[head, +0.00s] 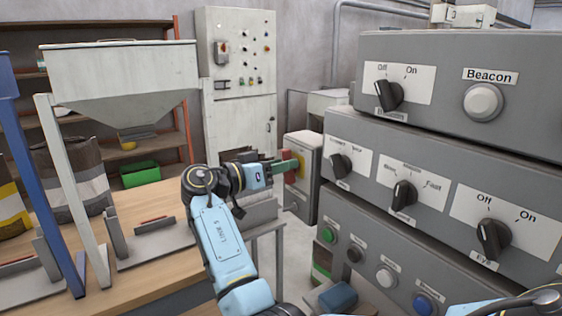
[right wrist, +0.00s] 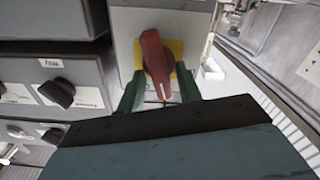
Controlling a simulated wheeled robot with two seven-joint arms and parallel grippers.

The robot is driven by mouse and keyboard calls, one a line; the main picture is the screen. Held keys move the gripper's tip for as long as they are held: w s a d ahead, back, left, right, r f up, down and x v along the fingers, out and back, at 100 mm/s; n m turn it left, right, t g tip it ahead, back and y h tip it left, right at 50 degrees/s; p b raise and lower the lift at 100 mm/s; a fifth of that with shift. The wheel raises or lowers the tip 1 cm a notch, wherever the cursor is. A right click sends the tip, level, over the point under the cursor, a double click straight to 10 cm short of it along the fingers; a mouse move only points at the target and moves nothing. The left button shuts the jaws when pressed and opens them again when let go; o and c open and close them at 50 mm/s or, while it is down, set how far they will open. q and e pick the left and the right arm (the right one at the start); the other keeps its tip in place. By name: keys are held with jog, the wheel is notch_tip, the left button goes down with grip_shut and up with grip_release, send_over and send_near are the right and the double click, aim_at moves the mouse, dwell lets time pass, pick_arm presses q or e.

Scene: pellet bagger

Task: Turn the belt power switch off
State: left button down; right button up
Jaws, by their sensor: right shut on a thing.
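The belt power switch is a red rotary handle (right wrist: 155,60) on a yellow plate (right wrist: 177,48) on a light grey box (head: 301,200). In the right wrist view the handle runs nearly up and down, its lower end between the fingers. Any lettering for the switch positions is not readable. My left gripper is not in view.
A grey control console (head: 340,205) with black knobs and push buttons stands close on the right. A wooden workbench (head: 170,265) with a hopper (head: 125,75) is on the left. A tall grey cabinet (head: 238,120) stands behind my right gripper.

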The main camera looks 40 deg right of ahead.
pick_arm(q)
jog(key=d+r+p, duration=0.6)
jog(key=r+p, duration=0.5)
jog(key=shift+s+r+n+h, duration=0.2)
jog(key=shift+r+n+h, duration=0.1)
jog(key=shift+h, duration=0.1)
pick_arm(e)
jog(key=shift+w+f+n, duration=0.1)
jog(key=shift+f+n, duration=0.05)
jog(key=shift+n, duration=2.3)
jog(key=shift+w+f+n, duration=0.1)
jog(key=shift+n, duration=2.4)
jog(key=shift+w+f+n, duration=0.1)
jog(key=shift+f+n, duration=0.05)
jog(key=shift+n, duration=2.3)
jog(key=o, duration=0.6)
jog(key=shift+a, duration=0.15)
